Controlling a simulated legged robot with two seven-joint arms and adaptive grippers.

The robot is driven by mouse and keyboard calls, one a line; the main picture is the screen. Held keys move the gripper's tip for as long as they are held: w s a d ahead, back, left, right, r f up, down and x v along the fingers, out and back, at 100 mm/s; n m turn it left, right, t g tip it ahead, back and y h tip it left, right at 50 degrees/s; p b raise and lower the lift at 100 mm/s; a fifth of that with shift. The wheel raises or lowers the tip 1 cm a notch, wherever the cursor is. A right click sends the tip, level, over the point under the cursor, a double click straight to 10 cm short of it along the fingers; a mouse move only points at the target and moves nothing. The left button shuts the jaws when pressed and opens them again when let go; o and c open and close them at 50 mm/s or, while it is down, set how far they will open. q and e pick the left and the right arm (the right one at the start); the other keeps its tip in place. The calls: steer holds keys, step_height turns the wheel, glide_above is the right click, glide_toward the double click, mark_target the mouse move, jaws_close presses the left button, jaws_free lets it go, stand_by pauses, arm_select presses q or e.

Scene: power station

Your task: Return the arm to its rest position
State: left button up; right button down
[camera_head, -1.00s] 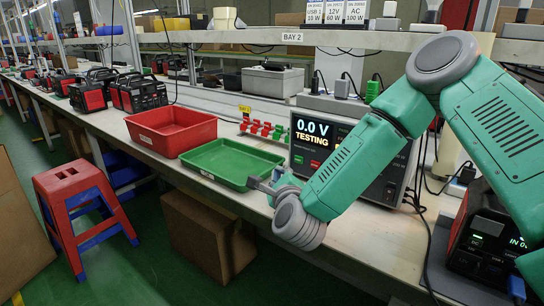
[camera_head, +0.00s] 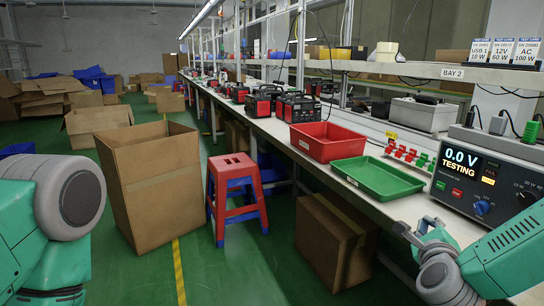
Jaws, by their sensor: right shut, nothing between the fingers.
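My right gripper (camera_head: 418,229) is shut and empty at the lower right of the head view. It is at the bench's front edge, just below the green tray (camera_head: 372,178) in the picture. My right arm (camera_head: 510,252) comes in from the right edge, in front of the test unit (camera_head: 484,178), whose screen reads 0.0 V TESTING. Part of my left arm (camera_head: 50,210) shows at the left edge; its gripper is out of view.
A red tray (camera_head: 328,142) sits beside the green tray on the long bench. Red and black power units stand farther along it. A red and blue stool (camera_head: 234,190), an open cardboard box (camera_head: 155,195) and a closed box (camera_head: 335,240) are on the floor. Green floor between them is clear.

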steer(key=s+a+f+n+g+y+p, duration=0.25)
steer(key=s+a+f+n+g, duration=0.2)
steer(key=s+f+n, duration=0.4)
steer(key=s+a+f+n+g+y+p, duration=0.25)
steer(key=s+a+f+n+y, duration=0.2)
steer(key=s+f+n, duration=0.45)
arm_select(q)
step_height(320, 180, up, 7)
steer(key=p, duration=0.1)
steer(key=shift+w+d+p, duration=0.15)
steer(key=shift+w+p, duration=0.15)
steer(key=shift+p, duration=0.1)
arm_select(e)
steer(key=s+d+f+n+g, duration=0.1)
steer(key=s+f+n+g, duration=0.2)
steer(key=s+n, duration=0.3)
steer(key=s+d+f+n+g+h, duration=0.1)
steer(key=s+n+g, duration=0.4)
steer(key=s, duration=0.8)
steer(key=shift+s+d+f+n, duration=0.4)
steer(key=shift+d+f+n, duration=0.2)
steer(key=shift+f+n, duration=0.4)
steer(key=shift+r, duration=0.1)
arm_select(q)
steer(key=shift+d, duration=0.2)
arm_select(e)
steer(key=shift+w+d, duration=0.1)
steer(key=shift+d, duration=0.1)
